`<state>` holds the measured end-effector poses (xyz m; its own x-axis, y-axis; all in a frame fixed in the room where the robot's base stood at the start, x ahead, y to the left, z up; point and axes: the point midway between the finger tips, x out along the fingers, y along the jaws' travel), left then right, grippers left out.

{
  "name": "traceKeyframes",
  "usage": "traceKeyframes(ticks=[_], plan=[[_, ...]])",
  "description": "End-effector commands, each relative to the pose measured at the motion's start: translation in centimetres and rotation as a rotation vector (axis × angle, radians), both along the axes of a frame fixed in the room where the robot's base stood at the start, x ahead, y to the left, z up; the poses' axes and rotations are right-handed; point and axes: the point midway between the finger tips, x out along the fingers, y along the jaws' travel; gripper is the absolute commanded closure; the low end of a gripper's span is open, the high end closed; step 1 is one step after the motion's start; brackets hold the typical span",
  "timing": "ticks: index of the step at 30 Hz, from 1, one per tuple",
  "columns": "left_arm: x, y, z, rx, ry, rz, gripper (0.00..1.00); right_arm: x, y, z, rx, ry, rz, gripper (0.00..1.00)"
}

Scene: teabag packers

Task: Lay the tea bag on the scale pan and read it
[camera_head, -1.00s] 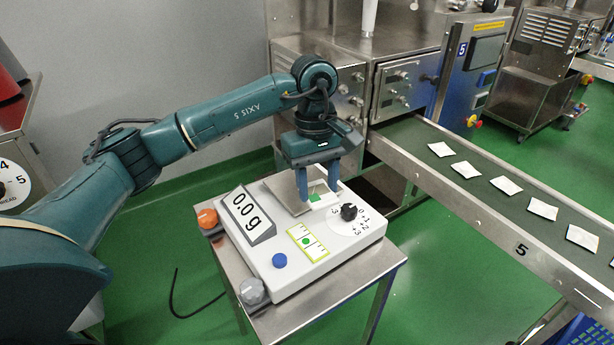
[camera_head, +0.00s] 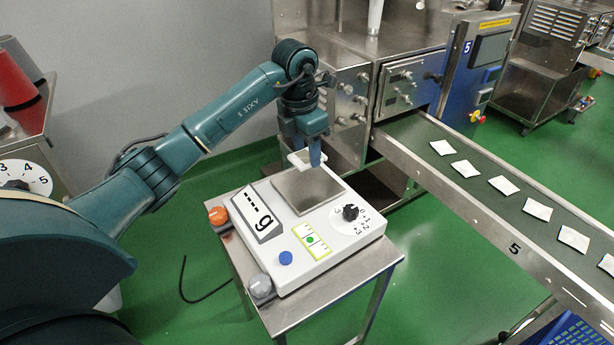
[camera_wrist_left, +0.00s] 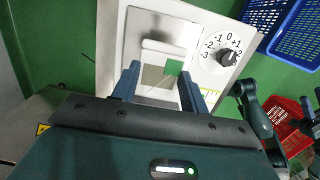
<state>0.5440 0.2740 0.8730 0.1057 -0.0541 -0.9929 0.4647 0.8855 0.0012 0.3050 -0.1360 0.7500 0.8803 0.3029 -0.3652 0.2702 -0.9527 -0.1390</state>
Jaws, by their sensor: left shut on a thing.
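The scale (camera_head: 312,238) is a white box on a steel stand with a bare square steel pan (camera_head: 308,190) on top. Its display (camera_head: 256,212) shows dashes and "g", no number. My left gripper (camera_head: 307,157) is above the pan's back edge, shut on a pale tea bag (camera_head: 295,159) that is partly hidden by the fingers. In the left wrist view the tea bag (camera_wrist_left: 153,76) shows between the fingers, with a green tag (camera_wrist_left: 173,67). The bag appears to be above the pan, apart from it.
The scale carries a black knob (camera_head: 350,212), a blue button (camera_head: 286,257) and a level strip (camera_head: 312,241). A conveyor (camera_head: 490,217) at the right bears several white packets. A steel machine (camera_head: 345,110) stands close behind the scale.

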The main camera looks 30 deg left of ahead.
Motion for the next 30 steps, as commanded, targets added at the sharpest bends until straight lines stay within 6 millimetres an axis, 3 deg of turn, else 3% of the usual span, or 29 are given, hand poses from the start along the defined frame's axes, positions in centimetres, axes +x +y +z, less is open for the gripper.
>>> traceKeyframes(ticks=[3,10,16,27,28,30], plan=[[-0.1,-0.1,-2.3,-0.002,0.002,-0.002,0.77,0.0,-0.1,0.0,-0.001,-0.004,-0.001,0.64],[0.0,0.0,-4.2,-0.001,0.002,-0.003,0.77,0.0,-0.1,0.0,-0.001,-0.008,-0.002,0.64],[0.0,-0.1,-6.9,-0.003,0.000,-0.004,0.77,-0.1,-0.2,0.1,-0.002,-0.016,-0.003,0.64],[0.0,0.0,-7.4,-0.001,-0.001,-0.005,0.77,0.0,-0.2,0.0,-0.003,-0.020,-0.005,0.64],[0.0,0.0,-7.4,-0.001,-0.001,-0.005,0.55,0.0,-0.2,0.1,-0.003,-0.022,-0.005,0.64],[0.0,0.0,-7.4,-0.001,-0.001,-0.005,0.50,0.0,-0.2,0.3,-0.003,-0.024,-0.005,0.64]])
